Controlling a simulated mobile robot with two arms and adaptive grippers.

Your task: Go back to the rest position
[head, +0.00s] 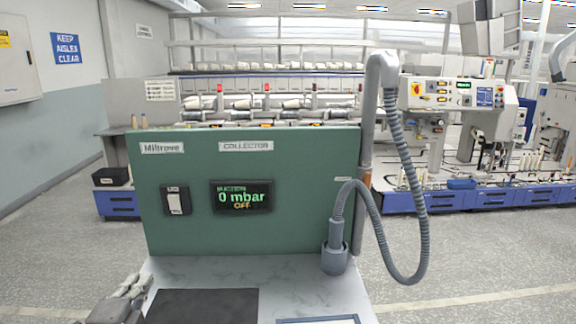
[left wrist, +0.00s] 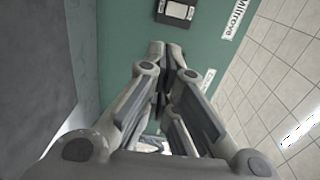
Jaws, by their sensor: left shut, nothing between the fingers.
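My left gripper (head: 131,287) shows at the lower left of the head view, low in front of the green collector panel (head: 290,170) and beside the grey worktop. In the left wrist view the gripper (left wrist: 165,60) has its fingers together with nothing between them. The panel's rocker switch (head: 175,200) also shows at the top of the left wrist view (left wrist: 176,10), beyond the fingertips. The display (head: 241,197) reads 0 mbar and OFF. My right gripper is in neither view.
A grey hose (head: 420,220) hangs in a loop right of the panel, its nozzle in a holder (head: 334,262) on the worktop (head: 330,295). A dark mat (head: 202,306) lies on the worktop. Textile machines stand behind. Open floor (head: 480,260) lies to the right.

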